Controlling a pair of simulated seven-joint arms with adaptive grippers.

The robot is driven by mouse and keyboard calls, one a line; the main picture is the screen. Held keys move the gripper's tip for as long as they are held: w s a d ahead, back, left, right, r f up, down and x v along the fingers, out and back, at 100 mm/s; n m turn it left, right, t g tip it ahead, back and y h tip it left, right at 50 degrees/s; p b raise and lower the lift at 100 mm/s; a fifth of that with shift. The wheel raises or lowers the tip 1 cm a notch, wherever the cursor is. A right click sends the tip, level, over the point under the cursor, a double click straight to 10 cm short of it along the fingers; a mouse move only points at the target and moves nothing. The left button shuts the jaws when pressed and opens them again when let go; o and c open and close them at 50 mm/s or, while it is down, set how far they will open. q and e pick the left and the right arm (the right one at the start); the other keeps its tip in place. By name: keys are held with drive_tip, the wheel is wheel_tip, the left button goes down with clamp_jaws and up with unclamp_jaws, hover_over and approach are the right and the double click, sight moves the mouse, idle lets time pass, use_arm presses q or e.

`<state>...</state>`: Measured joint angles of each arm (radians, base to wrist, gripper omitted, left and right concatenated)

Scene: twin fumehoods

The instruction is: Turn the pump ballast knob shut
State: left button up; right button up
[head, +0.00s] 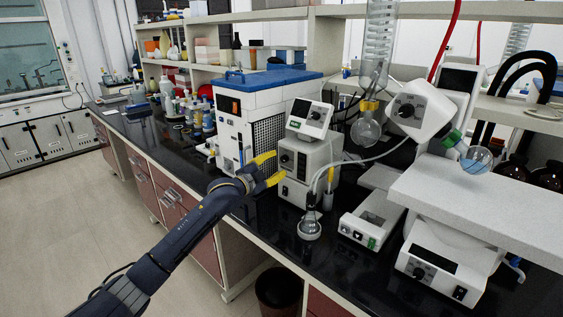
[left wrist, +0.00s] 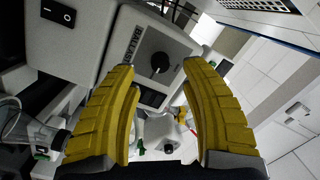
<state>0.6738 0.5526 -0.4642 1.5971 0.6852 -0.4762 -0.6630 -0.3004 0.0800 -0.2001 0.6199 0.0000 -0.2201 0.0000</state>
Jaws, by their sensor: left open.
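The pump (head: 307,165) is a white box on the black bench, with a small display unit on top. Its ballast knob (left wrist: 160,63) is a round black knob on a grey panel beside the printed word BALLAST in the left wrist view. My left gripper (head: 275,168) has yellow fingers and is open at the pump's front left. In the left wrist view the knob shows between the two fingertips (left wrist: 160,70). Neither finger visibly touches it, and I cannot tell how far in front of it they are. My right gripper is not in view.
A blue-topped white chiller (head: 237,120) stands just left of the pump. A rotary evaporator (head: 420,110) is further right. The floor (head: 120,220) left of the bench is clear.

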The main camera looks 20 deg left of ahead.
sight(282, 160)
use_arm(q)
drive_tip(key=shift+x, duration=1.95)
clamp_jaws()
